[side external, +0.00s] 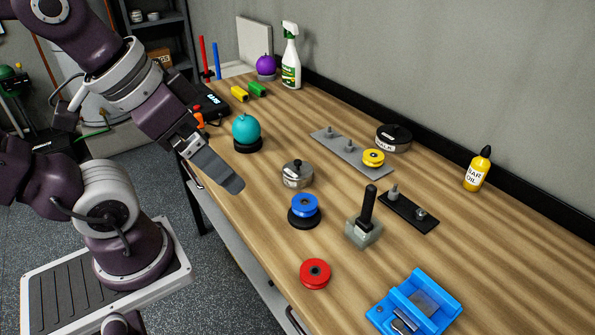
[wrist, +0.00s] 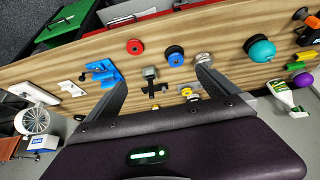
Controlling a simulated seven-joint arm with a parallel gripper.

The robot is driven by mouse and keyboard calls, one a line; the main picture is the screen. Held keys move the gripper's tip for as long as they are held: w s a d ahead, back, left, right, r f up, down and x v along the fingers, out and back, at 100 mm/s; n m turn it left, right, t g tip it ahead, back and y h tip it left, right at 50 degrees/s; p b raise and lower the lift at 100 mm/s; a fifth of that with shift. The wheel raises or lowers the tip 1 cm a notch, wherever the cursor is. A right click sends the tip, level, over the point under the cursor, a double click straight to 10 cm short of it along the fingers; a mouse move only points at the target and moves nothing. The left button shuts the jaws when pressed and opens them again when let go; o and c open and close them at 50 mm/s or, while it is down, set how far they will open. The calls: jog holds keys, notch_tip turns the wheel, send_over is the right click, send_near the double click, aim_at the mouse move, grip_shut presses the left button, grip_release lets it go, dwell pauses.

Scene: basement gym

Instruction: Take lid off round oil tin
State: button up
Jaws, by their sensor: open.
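A round silver tin (side external: 297,178) stands upright on the bench near its front edge. Its lid (side external: 297,166), with a dark knob, sits on top; lettering on the side is too small to read. In the wrist view the tin (wrist: 204,59) shows just beyond the right finger's tip. My gripper (side external: 232,186) hangs to the left of the tin, above the bench's front edge, apart from it. Both fingers of my gripper (wrist: 160,78) are spread wide with nothing between them.
A blue spool (side external: 304,205) stands close in front of the tin, and a teal ball (side external: 246,128) on a black base behind it. A grey peg board (side external: 340,150) with a yellow spool and a dark round tin (side external: 394,138) lie farther right. A red spool (side external: 315,273) is nearer the camera.

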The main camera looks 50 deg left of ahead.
jog(key=n+g, duration=0.6)
jog(key=n, duration=1)
send_over(298, 160)
jog(key=f, duration=1.6)
jog(key=shift+s+d, duration=0.1)
jog(key=shift+s, duration=0.25)
jog(key=f, duration=0.7)
jog(key=shift+w+f, duration=0.3)
jog(key=shift+r, duration=0.1)
jog(key=c, duration=1.4)
